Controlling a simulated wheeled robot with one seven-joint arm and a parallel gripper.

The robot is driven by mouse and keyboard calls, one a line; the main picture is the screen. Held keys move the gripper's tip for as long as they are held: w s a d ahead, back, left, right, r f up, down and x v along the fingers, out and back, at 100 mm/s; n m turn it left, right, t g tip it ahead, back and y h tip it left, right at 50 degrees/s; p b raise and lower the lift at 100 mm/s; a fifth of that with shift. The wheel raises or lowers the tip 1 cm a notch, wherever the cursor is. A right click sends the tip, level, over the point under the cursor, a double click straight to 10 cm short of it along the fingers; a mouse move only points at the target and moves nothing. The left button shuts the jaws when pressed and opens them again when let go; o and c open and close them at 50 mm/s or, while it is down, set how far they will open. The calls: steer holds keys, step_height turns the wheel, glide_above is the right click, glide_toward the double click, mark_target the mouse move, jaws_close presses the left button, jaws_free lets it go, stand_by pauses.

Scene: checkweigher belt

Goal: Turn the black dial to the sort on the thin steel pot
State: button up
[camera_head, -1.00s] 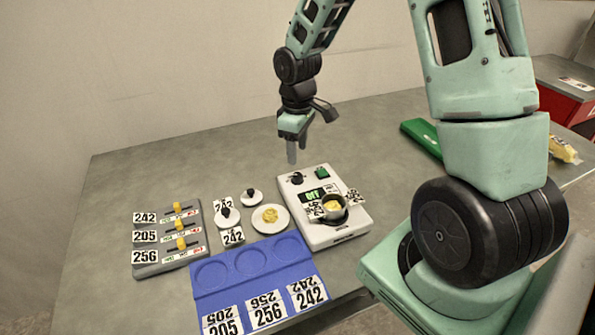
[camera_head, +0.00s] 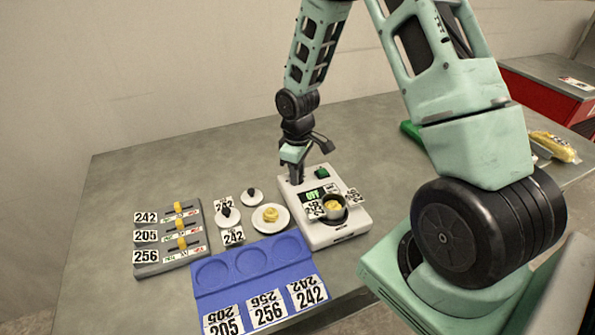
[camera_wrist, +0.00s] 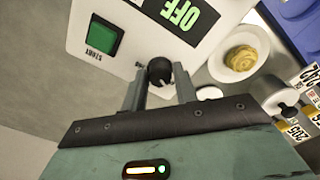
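The black dial (camera_wrist: 159,71) is on the white weighing machine (camera_head: 337,232), beside its display (camera_head: 315,195), which reads OFF. My gripper (camera_wrist: 158,80) is open, with one finger on each side of the dial and a small gap visible. In the head view my gripper (camera_head: 297,177) points down at the machine's back left corner and hides the dial.
A green button (camera_wrist: 102,36) marked START is near the dial. A blue tray (camera_head: 222,291) with three round recesses and tags 205, 256, 242 lies in front. A grey slider panel (camera_head: 150,268) is at left. A white dish (camera_head: 283,222) and black-knobbed lids (camera_head: 228,219) stand between.

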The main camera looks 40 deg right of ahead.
steer(key=shift+m, duration=0.3)
steer(key=shift+c, duration=0.3)
steer(key=m, duration=0.4)
steer(key=shift+m+b, duration=0.3)
steer(key=shift+m, duration=1.8)
steer(key=o, duration=1)
steer(key=shift+c, duration=0.2)
step_height(320, 180, up, 18)
steer(key=b, duration=0.1)
steer(key=shift+f, duration=0.25)
